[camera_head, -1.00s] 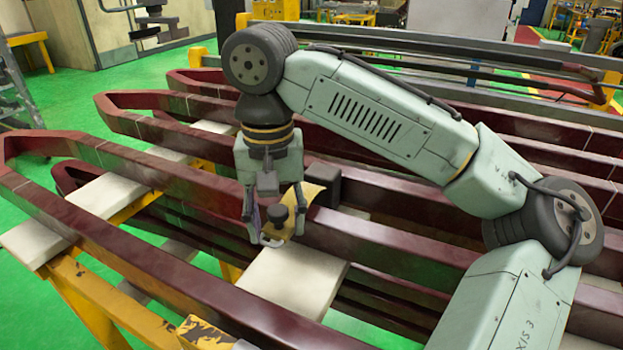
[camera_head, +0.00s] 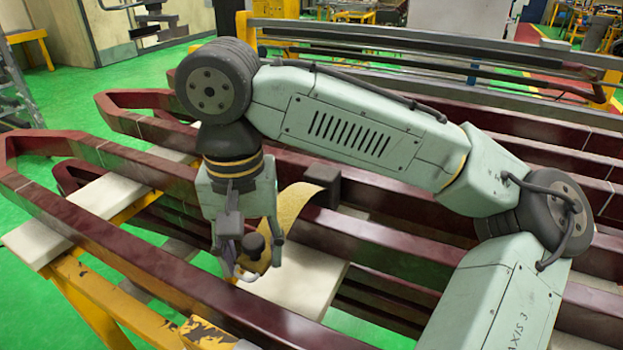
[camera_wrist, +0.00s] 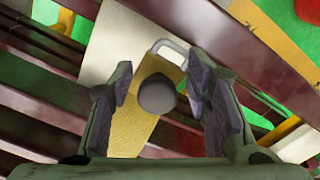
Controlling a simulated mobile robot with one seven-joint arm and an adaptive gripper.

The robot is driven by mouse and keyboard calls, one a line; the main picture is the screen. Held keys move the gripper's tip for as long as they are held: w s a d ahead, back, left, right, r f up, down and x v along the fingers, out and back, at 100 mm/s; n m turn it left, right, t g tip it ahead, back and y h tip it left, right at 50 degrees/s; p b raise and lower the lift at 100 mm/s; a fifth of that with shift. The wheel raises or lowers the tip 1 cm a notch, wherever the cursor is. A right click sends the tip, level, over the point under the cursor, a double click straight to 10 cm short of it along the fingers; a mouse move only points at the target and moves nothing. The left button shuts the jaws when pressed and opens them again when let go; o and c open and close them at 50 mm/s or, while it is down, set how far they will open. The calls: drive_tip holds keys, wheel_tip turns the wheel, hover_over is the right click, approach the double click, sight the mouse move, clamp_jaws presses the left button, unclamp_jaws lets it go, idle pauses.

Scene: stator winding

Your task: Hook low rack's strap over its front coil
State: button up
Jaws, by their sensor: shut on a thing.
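The yellow strap (camera_head: 290,212) curves from a dark block (camera_head: 326,183) over a dark red coil bar down towards the front. A dark round knob (camera_head: 253,243) stands on its free end, and a pale metal loop (camera_head: 244,275) forms its tip. My gripper (camera_head: 252,257) is shut on the strap at the knob, just above the white board. In the wrist view the knob (camera_wrist: 157,94) sits between my fingers, with the loop (camera_wrist: 170,48) beyond it. The front coil (camera_head: 150,265) is the nearest dark red bar; the loop is behind it and apart from it.
A white board (camera_head: 312,282) lies under the strap's end, and another (camera_head: 40,240) lies at the left. A yellow rack frame (camera_head: 100,295) supports the coils. More dark red coil bars (camera_head: 420,235) run behind and beneath my arm.

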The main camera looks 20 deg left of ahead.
drive_tip(key=shift+s+a+r, duration=0.15)
drive_tip(key=shift+a, duration=0.1)
drive_tip(key=shift+s+a+p, duration=0.25)
drive_tip(key=shift+s, duration=0.95)
drive_tip(key=shift+s+a+p, duration=0.25)
drive_tip(key=shift+s+p, duration=0.05)
drive_tip(key=shift+s, duration=0.9)
drive_tip(key=shift+s+a+p, duration=0.25)
drive_tip(key=shift+s, duration=0.95)
drive_tip(key=o, duration=0.7)
drive_tip(key=shift+s, duration=0.2)
drive_tip(key=shift+o, duration=1.3)
drive_tip(key=shift+a, duration=0.15)
drive_tip(key=o, duration=1.1)
drive_tip(key=shift+d, duration=0.2)
drive_tip(key=shift+c, duration=0.2)
